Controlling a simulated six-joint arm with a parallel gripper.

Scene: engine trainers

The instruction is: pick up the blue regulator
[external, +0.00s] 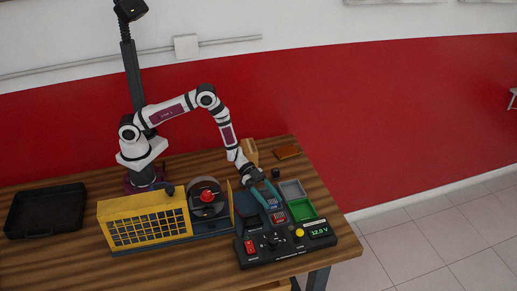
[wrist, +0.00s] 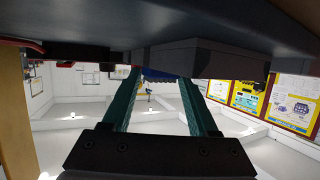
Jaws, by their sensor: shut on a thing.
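My gripper (external: 267,197), with teal fingers, is low over the back part of the dark control panel. The blue regulator (external: 273,204) shows as a small blue piece between the fingers, partly hidden by them. In the wrist view the two teal fingers (wrist: 165,82) reach forward, and a blue patch of the regulator (wrist: 158,73) shows between their tips. The jaws are shut on it. A dark grey body fills the top of the wrist view and hides the rest. I cannot tell whether the regulator is clear of the surface below.
A red piece (external: 279,217), a green tray (external: 303,209) and a grey tray (external: 292,189) are close by. The panel (external: 265,252) has a yellow button (external: 299,233). A yellow grilled unit (external: 148,222) stands left; a black tray (external: 46,211) lies at far left.

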